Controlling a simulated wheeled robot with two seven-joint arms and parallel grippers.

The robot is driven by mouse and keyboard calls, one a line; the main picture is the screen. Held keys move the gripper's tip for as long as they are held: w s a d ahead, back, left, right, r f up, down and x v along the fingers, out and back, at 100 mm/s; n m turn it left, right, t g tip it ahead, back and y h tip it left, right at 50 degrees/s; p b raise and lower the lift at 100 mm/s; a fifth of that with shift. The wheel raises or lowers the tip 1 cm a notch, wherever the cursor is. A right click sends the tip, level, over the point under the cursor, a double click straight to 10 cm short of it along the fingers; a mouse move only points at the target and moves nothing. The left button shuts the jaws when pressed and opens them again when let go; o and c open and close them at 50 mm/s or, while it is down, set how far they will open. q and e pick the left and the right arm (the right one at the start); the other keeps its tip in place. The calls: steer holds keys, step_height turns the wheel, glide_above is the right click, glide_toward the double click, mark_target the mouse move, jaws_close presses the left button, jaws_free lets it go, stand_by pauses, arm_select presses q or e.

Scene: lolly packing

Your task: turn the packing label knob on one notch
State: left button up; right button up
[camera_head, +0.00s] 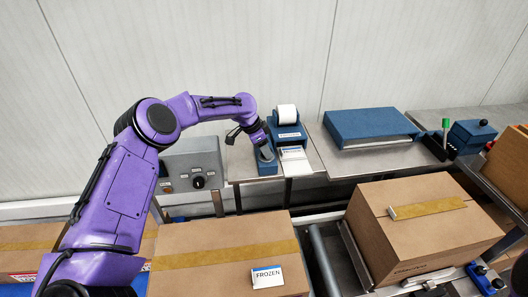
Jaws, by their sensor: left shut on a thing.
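My left gripper (264,150) reaches down from above onto a small blue block (267,169) beside the label printer. It is shut on what seems to be the packing label knob on top of this block; the fingers hide most of it. The blue label printer (289,132) carries a white paper roll (287,113), and a label (293,154) reading FROZEN sticks out at its front. My right gripper is not in view.
A grey control box (190,166) with a black dial (199,182) stands left of the block. A carton (225,235) with a FROZEN label (267,277) lies in front, another carton (420,230) on the right.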

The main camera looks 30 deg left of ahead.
arm_select(q)
steer(key=shift+d+f+m+g+b, duration=0.15)
steer(key=shift+m+g+b, duration=0.2)
steer(key=shift+m, duration=0.45)
steer(key=shift+h, duration=0.3)
steer(key=o, duration=1.1)
steer(key=shift+c, duration=0.2)
steer(key=shift+w, duration=0.15)
steer(key=shift+r, duration=0.25)
steer(key=b+v, duration=0.1)
steer(key=v, duration=0.9)
steer(key=shift+b, duration=0.35)
